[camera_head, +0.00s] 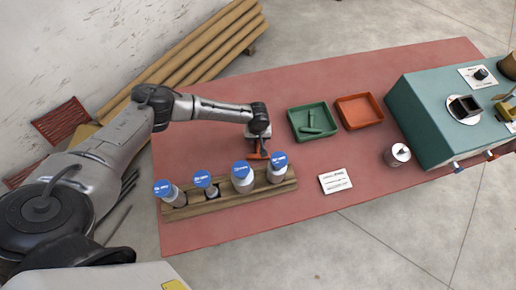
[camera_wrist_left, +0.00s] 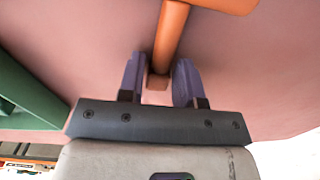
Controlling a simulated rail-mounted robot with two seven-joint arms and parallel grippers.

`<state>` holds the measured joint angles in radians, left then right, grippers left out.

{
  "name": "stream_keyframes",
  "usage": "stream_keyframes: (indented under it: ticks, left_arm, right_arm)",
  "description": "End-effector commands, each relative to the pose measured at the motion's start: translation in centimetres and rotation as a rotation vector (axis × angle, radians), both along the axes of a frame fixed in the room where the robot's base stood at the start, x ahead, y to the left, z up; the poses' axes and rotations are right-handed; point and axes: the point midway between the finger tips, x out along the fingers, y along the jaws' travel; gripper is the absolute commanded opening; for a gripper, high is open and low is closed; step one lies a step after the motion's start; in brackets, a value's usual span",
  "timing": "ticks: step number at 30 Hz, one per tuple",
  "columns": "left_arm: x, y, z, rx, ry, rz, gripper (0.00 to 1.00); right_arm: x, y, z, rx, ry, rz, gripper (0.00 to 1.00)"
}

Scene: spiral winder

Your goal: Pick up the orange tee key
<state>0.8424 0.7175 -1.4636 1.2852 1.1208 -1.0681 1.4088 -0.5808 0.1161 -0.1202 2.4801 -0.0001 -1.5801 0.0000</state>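The orange tee key (camera_head: 258,156) shows as a small orange piece under my left gripper (camera_head: 259,146) in the head view, just behind the wooden rack. In the left wrist view its orange shaft (camera_wrist_left: 169,35) runs between the two purple fingers of my left gripper (camera_wrist_left: 162,68), with the shaft's end close to the palm. A wider orange part (camera_wrist_left: 222,4) is cut off at the top edge. The fingers stand very close on both sides of the shaft. I cannot tell whether they press on it, or whether the key is off the table. My right gripper is not in view.
The wooden rack (camera_head: 227,201) holds several blue-capped containers in front of the gripper. A green tray (camera_head: 296,125) with a green piece and an orange tray (camera_head: 340,111) lie to the right. A white card (camera_head: 335,181), metal cylinder (camera_head: 397,155) and teal machine (camera_head: 420,115) stand farther right.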

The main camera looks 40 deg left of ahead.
Motion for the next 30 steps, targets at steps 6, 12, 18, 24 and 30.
stream_keyframes:
  ticks: [6, 12, 18, 24, 30]
  left_arm:
    - [0.0, 0.0, 0.0, 0.000, 0.000, 0.000, 0.11]
    - [0.0, 0.0, 0.0, 0.000, 0.000, 0.000, 0.00]
    - [0.0, 0.0, 0.1, 0.000, 0.000, 0.000, 0.00]
    - [0.1, 0.0, 1.3, -0.002, -0.002, 0.001, 0.00]
    - [0.3, -0.2, 4.6, -0.002, -0.003, -0.001, 0.00]
  right_arm:
    - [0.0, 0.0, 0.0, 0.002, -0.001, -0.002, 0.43]
    - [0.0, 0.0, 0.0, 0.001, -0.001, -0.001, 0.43]
    - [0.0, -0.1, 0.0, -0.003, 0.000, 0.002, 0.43]
    - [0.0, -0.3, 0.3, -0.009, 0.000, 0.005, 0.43]
    - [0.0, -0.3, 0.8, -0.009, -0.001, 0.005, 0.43]
